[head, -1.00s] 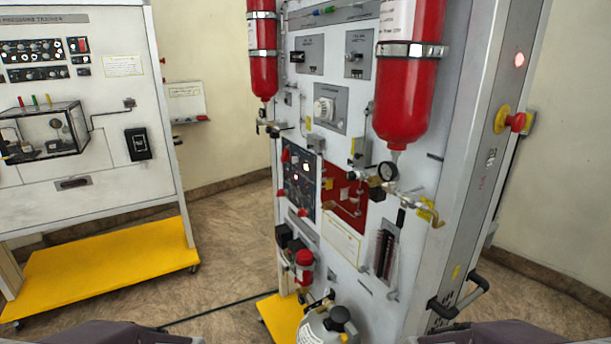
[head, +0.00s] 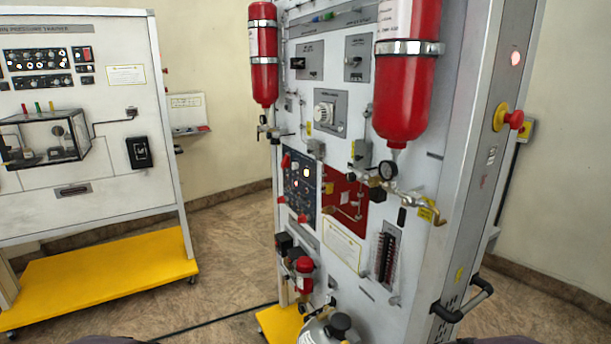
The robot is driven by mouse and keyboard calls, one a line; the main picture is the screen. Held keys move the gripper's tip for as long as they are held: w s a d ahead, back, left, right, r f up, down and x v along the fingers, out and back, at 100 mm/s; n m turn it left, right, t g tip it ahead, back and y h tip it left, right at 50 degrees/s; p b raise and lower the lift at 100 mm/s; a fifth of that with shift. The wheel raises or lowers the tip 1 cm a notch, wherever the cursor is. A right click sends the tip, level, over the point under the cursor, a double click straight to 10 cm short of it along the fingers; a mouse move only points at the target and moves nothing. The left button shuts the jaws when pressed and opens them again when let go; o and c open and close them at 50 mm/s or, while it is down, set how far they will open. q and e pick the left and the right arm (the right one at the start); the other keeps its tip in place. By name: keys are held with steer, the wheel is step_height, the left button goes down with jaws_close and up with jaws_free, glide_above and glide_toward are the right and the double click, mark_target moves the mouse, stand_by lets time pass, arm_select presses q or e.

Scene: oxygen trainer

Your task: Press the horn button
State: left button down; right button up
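The oxygen trainer panel (head: 412,262) stands upright in the middle of the head view, turned at an angle. I cannot tell for sure which control is the horn button. A red mushroom-shaped button (head: 514,119) on a yellow base sits on the right side face of the trainer. A dark control panel (head: 298,188) with small lights and red parts is on the front face, left of a red panel (head: 343,201). Neither of my grippers shows; only dark parts of mine appear at the bottom edge.
Two red cylinders (head: 408,95) (head: 263,55) hang on the trainer's front. A black handle (head: 464,305) juts from its lower right side. A pressure trainer (head: 100,150) on a yellow base (head: 100,284) stands at left. Bare floor (head: 229,232) lies between them.

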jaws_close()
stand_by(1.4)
